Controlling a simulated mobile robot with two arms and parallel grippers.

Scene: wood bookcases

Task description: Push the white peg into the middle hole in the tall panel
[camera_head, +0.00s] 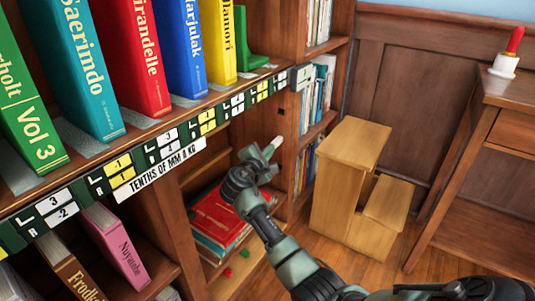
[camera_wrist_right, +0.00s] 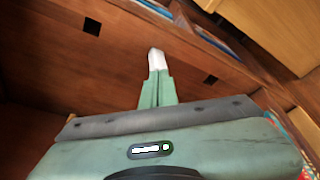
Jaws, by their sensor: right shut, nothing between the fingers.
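The tall panel (camera_head: 288,75) is the brown upright side of the bookcase; it fills the upper part of the right wrist view (camera_wrist_right: 60,65). That view shows two dark square holes, an upper-left hole (camera_wrist_right: 92,26) and a lower-right hole (camera_wrist_right: 211,79). The white peg (camera_wrist_right: 156,60) stands between them, in line with the middle hole position; it also shows in the head view (camera_head: 275,143). The middle hole's opening is hidden, so I cannot tell the peg's depth. My right gripper (camera_head: 265,155) is shut, its fingertips at the peg's near end. My left gripper is out of view.
Shelves with large books and a numbered label strip (camera_head: 130,170) stand on the left. Red books (camera_head: 215,215) lie on the lower shelf beneath my right arm. A wooden step stool (camera_head: 350,165) and a desk (camera_head: 500,100) stand on the right, with floor between.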

